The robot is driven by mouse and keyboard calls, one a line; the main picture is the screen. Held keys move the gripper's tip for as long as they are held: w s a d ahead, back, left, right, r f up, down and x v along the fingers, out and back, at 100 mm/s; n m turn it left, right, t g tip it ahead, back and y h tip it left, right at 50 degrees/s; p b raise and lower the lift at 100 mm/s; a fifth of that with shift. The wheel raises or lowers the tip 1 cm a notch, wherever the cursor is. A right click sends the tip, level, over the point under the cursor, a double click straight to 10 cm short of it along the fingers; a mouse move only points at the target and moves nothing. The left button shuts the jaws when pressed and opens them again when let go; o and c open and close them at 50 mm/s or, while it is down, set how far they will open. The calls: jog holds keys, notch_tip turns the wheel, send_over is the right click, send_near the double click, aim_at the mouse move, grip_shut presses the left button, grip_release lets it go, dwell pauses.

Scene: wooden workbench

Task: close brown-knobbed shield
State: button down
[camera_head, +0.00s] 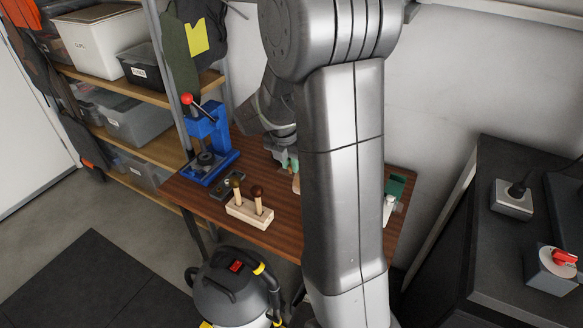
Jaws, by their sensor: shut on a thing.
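My arm crosses the middle of the head view and hides much of the workbench (215,197). My gripper (286,158) shows only in part at the arm's left edge, low over the bench. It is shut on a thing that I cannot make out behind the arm. Pale green parts show there, and a green part (395,186) shows at the arm's right side. I cannot make out the brown-knobbed shield or its angle.
A blue press (208,140) with a red-balled lever stands at the bench's back left. In front is a pale wooden block (249,211) holding two knobbed handles. A vacuum cleaner (236,290) stands before the bench. A dark cabinet (500,260) is at right, shelves (165,150) at left.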

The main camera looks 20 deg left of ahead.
jog(key=f+t+b, duration=0.1)
jog(key=b, duration=0.2)
jog(key=s+f+t+b, duration=0.1)
jog(key=t+b, duration=0.1)
jog(key=b, duration=0.2)
jog(key=shift+s+a+f, duration=0.1)
jog(key=shift+s+f, duration=0.05)
jog(key=shift+f, duration=0.1)
jog(key=f+t+b, duration=0.1)
jog(key=t+b, duration=0.2)
jog(key=b, duration=0.4)
jog(key=f+t+b, duration=0.2)
jog(key=t+b, duration=0.1)
jog(key=b, duration=0.4)
jog(key=f+t+b, duration=0.1)
jog(key=t+b, duration=0.2)
jog(key=b, duration=0.5)
jog(key=shift+s+f+h, duration=0.35)
jog(key=shift+f+h, duration=0.05)
jog(key=shift+t+b, duration=0.3)
jog(key=shift+b, duration=0.05)
jog(key=c, duration=1.3)
grip_release()
jog(key=shift+c, duration=0.2)
jog(key=shift+r, duration=0.1)
